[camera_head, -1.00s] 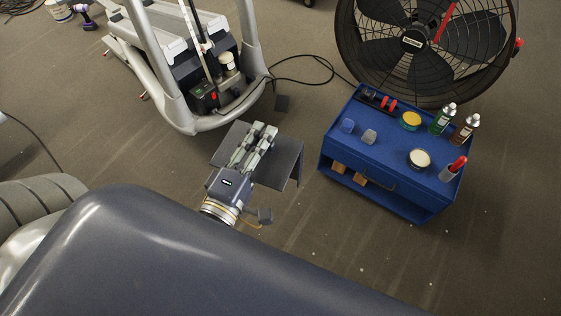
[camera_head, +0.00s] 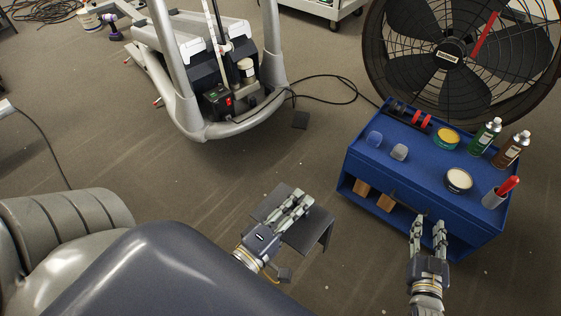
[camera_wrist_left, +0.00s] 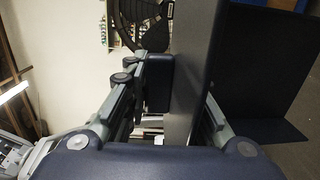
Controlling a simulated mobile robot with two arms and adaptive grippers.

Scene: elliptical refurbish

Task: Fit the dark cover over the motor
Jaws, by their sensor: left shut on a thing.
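My left gripper (camera_head: 301,197) is shut on the dark cover (camera_head: 318,232), a bent thin dark-grey plate held above the floor in front of the elliptical machine. The cover (camera_wrist_left: 270,75) also fills the right of the left wrist view, between the fingers. The motor area (camera_head: 232,92) lies in the open front of the elliptical, with a red switch and a pale cylinder showing; which part is the motor is hard to tell. The cover is well apart from it. My right gripper (camera_head: 429,220) is open and empty in front of the blue cart.
A blue tool cart (camera_head: 425,170) with cans, bottles and small tools stands at right. A big floor fan (camera_head: 455,55) is behind it. The elliptical's grey frame (camera_head: 215,130) curves around the motor area. A black cable (camera_head: 335,102) lies on the floor.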

